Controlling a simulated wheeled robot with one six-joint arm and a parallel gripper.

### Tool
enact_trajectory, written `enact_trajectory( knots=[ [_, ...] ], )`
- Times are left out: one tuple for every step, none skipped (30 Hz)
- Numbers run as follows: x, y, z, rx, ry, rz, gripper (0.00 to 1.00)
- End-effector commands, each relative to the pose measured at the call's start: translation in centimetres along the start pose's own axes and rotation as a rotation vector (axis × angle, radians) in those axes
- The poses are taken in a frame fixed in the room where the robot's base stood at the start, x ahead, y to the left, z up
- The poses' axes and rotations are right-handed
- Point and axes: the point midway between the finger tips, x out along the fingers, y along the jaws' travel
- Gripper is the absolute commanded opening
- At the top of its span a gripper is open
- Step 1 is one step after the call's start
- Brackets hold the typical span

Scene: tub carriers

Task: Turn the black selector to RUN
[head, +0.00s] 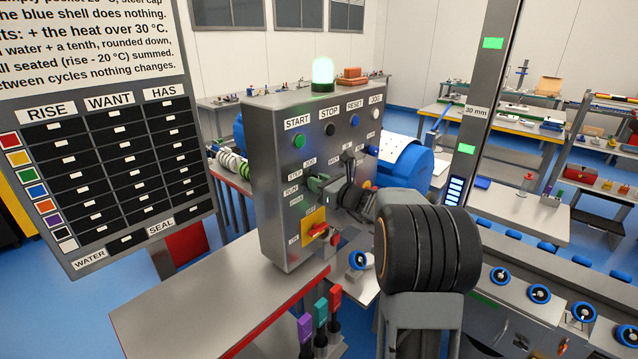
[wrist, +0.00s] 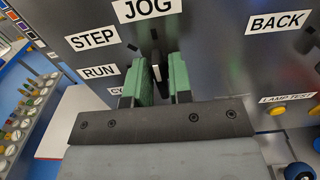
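The control box (head: 272,215) has a selector dial with labels STEP, RUN, JOG and BACK in the wrist view, plus one partly covered below RUN. The RUN label (wrist: 99,72) is left of my gripper, below STEP (wrist: 93,39). JOG (wrist: 148,9) is above the fingers. My gripper (wrist: 160,77) has green fingers pointed at the dial, one on each side of a dark narrow part, seemingly the black selector (wrist: 156,50), with a pale mark low in the gap. I cannot tell whether the fingers touch it. In the head view my wrist and gripper (head: 318,184) mostly hide the selector.
Green START (head: 299,141), black STOP, blue RESET and white JOG buttons line the box's upper face. A red-and-yellow switch (head: 318,232) sits low on it. Coloured levers (head: 320,312) stand in front.

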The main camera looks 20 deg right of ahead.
Motion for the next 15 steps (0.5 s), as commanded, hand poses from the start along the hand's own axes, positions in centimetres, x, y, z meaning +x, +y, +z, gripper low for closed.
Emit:
enact_trajectory(
  knots=[
    [-0.02,-0.02,0.01,0.000,0.000,-0.001,0.13],
    [-0.02,-0.02,0.01,0.000,0.000,-0.001,0.10],
    [-0.02,-0.03,0.01,0.000,0.000,-0.001,0.07],
    [-0.02,-0.03,0.01,0.000,0.000,-0.001,0.04],
    [-0.02,-0.03,0.02,0.000,0.000,-0.001,0.01],
    [-0.03,-0.04,0.02,0.000,0.000,-0.001,0.00],
    [-0.17,-0.35,-0.01,0.000,0.000,-0.002,0.00],
    [-0.13,-0.26,-0.01,0.000,0.000,-0.002,0.00],
    [-0.12,-0.21,-0.03,-0.002,0.000,-0.002,0.00],
    [-0.11,-0.19,-0.06,-0.005,0.000,-0.003,0.00],
    [-0.11,-0.17,-0.09,-0.009,0.000,-0.003,0.00],
    [-0.10,-0.15,-0.15,-0.016,-0.001,-0.003,0.00],
    [-0.10,-0.13,-0.21,-0.024,-0.001,-0.003,0.00],
    [-0.09,-0.12,-0.27,-0.033,-0.001,-0.003,0.00],
    [-0.08,-0.11,-0.36,-0.048,-0.001,-0.004,0.00]
  ],
)
